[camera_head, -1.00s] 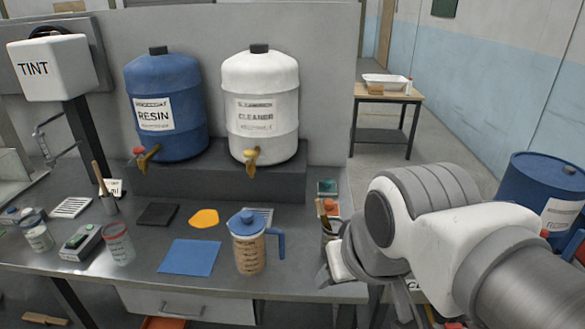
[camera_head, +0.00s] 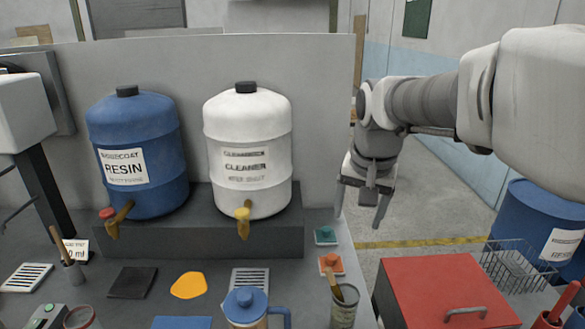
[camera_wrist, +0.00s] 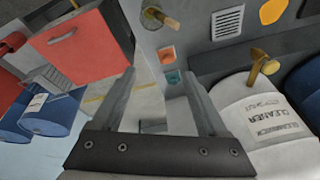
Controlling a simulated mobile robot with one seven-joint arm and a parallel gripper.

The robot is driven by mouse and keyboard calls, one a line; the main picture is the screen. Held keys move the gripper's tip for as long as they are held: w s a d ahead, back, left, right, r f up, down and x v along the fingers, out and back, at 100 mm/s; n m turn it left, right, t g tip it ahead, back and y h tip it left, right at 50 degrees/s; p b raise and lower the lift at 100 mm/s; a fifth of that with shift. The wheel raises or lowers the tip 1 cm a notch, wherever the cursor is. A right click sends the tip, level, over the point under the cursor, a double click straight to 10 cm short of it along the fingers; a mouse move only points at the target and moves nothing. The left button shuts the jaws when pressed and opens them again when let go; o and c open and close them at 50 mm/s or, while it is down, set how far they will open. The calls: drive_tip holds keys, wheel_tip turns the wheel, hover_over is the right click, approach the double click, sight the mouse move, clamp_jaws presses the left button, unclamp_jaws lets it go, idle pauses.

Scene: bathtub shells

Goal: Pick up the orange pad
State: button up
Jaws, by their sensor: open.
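The orange pad (camera_head: 331,264) is a small square with a raised knob. It lies at the right end of the grey bench, just in front of a similar teal pad (camera_head: 325,236). The orange pad also shows in the wrist view (camera_wrist: 167,54), with the teal pad (camera_wrist: 173,77) beside it. My gripper (camera_head: 358,220) is open and empty, pointing down, above and to the right of both pads. In the wrist view both pads appear beyond the fingertips (camera_wrist: 158,75), and nothing is between the fingers.
A metal cup with a brush (camera_head: 343,305) stands just in front of the orange pad. A flat orange-yellow patch (camera_head: 188,285) lies on the bench. Resin (camera_head: 145,165) and cleaner (camera_head: 247,150) drums stand behind on a raised block. A red box (camera_head: 440,295) and wire basket (camera_head: 518,265) are right.

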drive_tip(key=w+f+m+g+p, duration=0.1)
drive_tip(key=w+f+m, duration=0.3)
drive_tip(key=w, duration=0.8)
drive_tip(key=g+h+p, duration=0.1)
approach(332, 256)
drive_tip(key=f, duration=0.3)
drive_tip(key=shift+w+a+m+p, duration=0.1)
drive_tip(key=shift+w+m+p, duration=0.2)
drive_tip(key=shift+w+p, duration=0.1)
drive_tip(key=shift+d+f+p, duration=0.25)
drive_tip(key=shift+f, duration=1.15)
drive_tip(key=shift+d+f+p, duration=0.2)
drive_tip(key=shift+d+f, duration=0.05)
drive_tip(key=shift+f, duration=1.15)
clamp_jaws()
